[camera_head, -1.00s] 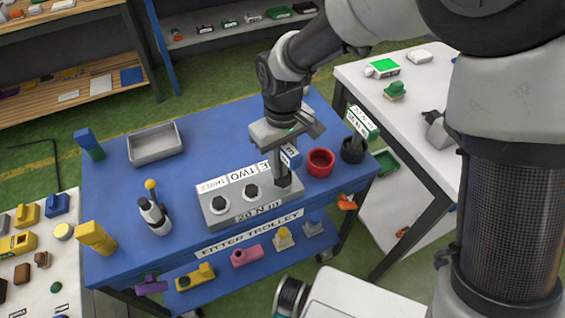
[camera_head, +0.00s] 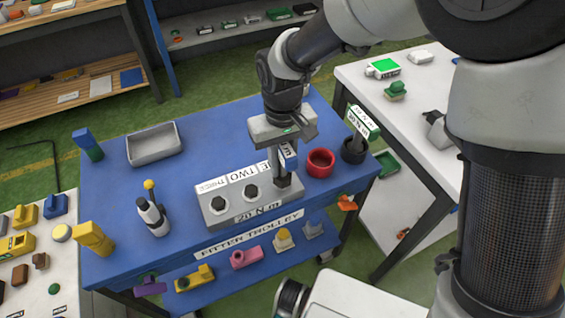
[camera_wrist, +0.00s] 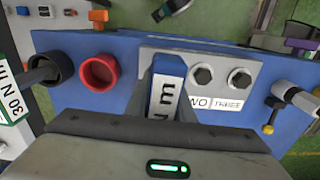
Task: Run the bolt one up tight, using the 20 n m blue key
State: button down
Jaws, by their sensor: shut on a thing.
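My gripper (camera_head: 284,142) is shut on the blue key (camera_head: 290,157), seen from above in the wrist view (camera_wrist: 168,84); part of its white label, ending in "m", shows there. The key stands about upright, its grey shaft reaching down to the right end of the grey bolt block (camera_head: 232,206), marked "20 N m". Bolt one's place is there, hidden under the key's lower end; I cannot tell how fully it is seated. Bolts two (camera_head: 251,192) and three (camera_head: 218,204) stand bare to the left, by their labels.
A red cup (camera_head: 320,163) and a black holder (camera_head: 353,151) with a green 30 N m key (camera_head: 362,122) stand right of the block. A grey tray (camera_head: 155,144), a white tool (camera_head: 152,217) and a yellow key (camera_head: 94,238) are on the blue trolley top (camera_head: 215,130).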

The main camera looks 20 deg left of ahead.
jog(key=shift+m, duration=0.3)
jog(key=shift+m, duration=0.5)
jog(key=shift+m+b, duration=0.35)
jog(key=shift+m, duration=0.35)
jog(key=shift+m, duration=0.5)
